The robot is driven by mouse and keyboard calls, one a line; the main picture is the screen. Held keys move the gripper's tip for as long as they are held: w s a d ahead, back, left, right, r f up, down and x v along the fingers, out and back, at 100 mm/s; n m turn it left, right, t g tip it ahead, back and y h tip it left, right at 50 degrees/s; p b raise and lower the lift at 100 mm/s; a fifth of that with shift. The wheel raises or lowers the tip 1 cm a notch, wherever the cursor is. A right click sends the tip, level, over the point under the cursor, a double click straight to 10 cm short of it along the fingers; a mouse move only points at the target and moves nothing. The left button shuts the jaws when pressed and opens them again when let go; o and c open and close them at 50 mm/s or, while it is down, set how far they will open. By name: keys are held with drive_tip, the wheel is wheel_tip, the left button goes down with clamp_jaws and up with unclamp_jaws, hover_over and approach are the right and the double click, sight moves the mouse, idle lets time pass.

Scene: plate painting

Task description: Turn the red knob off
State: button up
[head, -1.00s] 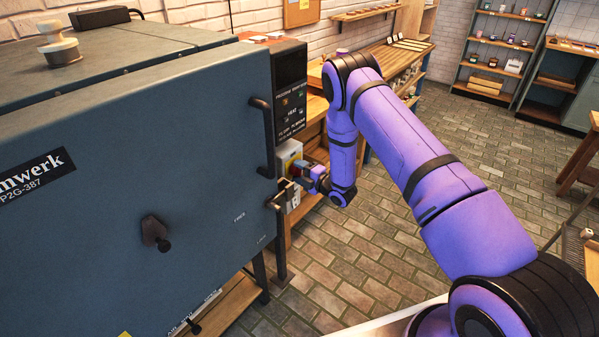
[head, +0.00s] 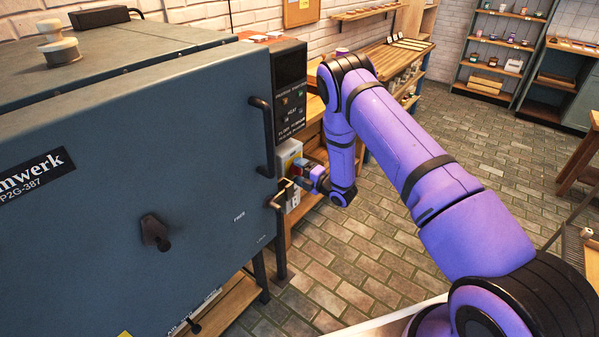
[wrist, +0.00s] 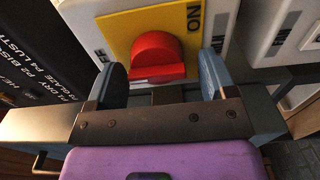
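The red knob (wrist: 157,55) sits on a yellow plate (wrist: 120,25) on a light grey switch box. "ON" is printed at the plate's right side in the wrist view; lettering at the left edge is mostly hidden by a finger. The knob's raised grip lies roughly crosswise in this view. My gripper (wrist: 162,76) is open, with one blue-grey finger on each side of the knob and visible gaps between. In the head view, the gripper (head: 306,172) is at the switch box (head: 289,156), beside the kiln; the knob is hard to make out there.
A dark control panel (head: 290,90) is above the box. A second grey box (wrist: 280,30) stands right. Brick floor (head: 370,250) is clear.

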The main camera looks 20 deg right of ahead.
drive_tip(key=v, duration=1)
drive_tip(key=shift+s+d, duration=0.2)
drive_tip(key=shift+s, duration=0.1)
drive_tip(key=shift+r, duration=0.1)
